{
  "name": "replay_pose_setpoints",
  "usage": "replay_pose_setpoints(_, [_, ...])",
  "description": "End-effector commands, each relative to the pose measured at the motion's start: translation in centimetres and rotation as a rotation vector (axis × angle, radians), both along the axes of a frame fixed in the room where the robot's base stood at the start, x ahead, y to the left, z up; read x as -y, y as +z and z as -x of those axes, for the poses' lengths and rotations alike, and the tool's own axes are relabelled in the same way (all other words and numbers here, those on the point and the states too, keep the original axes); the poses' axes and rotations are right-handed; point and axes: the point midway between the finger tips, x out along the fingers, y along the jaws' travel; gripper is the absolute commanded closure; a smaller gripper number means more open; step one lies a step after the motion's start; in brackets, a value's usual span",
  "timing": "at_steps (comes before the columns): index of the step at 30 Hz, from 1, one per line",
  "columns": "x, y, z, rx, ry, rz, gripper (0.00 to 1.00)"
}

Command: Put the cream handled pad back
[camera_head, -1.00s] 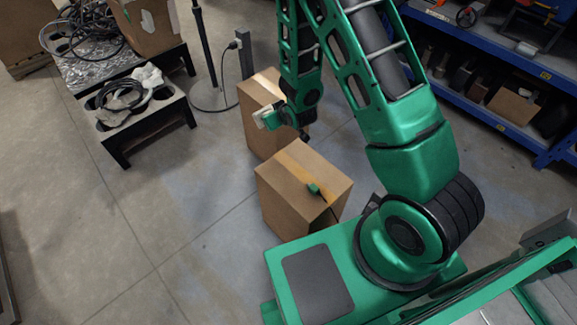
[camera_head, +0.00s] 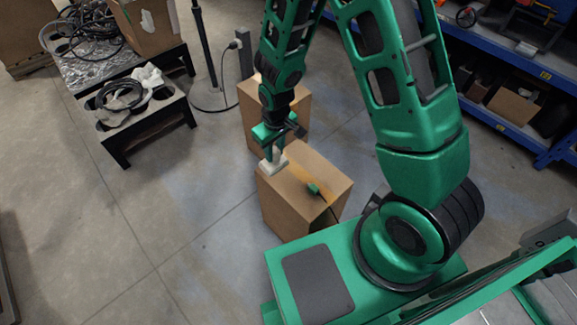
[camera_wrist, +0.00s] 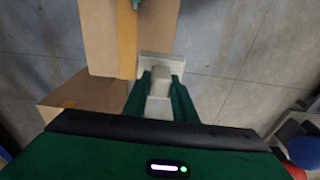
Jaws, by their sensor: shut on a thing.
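My gripper (camera_head: 273,151) points down and is shut on the handle of the cream handled pad (camera_head: 272,165). In the wrist view, the green fingers (camera_wrist: 161,82) stand on both sides of the pale handle, and the flat pad (camera_wrist: 162,62) shows beyond the fingertips. In the head view, the pad is at the far left corner of the near cardboard box's top (camera_head: 318,174). In the wrist view it overlaps that box's edge (camera_wrist: 98,35). I cannot tell whether it touches the box.
A small green object (camera_head: 313,188) with a dark cable lies on the near box's tape. A second cardboard box (camera_head: 292,118) stands just behind. A black stand (camera_head: 152,124) with cables is at the left, blue shelving (camera_head: 505,126) at the right.

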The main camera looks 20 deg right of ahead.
Motion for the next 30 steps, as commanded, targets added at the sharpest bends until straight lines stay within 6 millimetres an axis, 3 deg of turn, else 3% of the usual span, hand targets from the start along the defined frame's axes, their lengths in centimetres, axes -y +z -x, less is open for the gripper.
replay_pose_setpoints(5, [-0.1, 1.0, 2.8, -0.074, 0.017, 0.019, 0.93])
replay_pose_setpoints(10, [0.4, 0.9, 3.2, -0.097, 0.02, 0.025, 0.93])
replay_pose_setpoints(24, [6.3, -4.3, -3.2, -0.096, 0.019, 0.024, 0.93])
replay_pose_setpoints(30, [7.7, -5.6, -4.8, -0.096, 0.021, 0.025, 0.93])
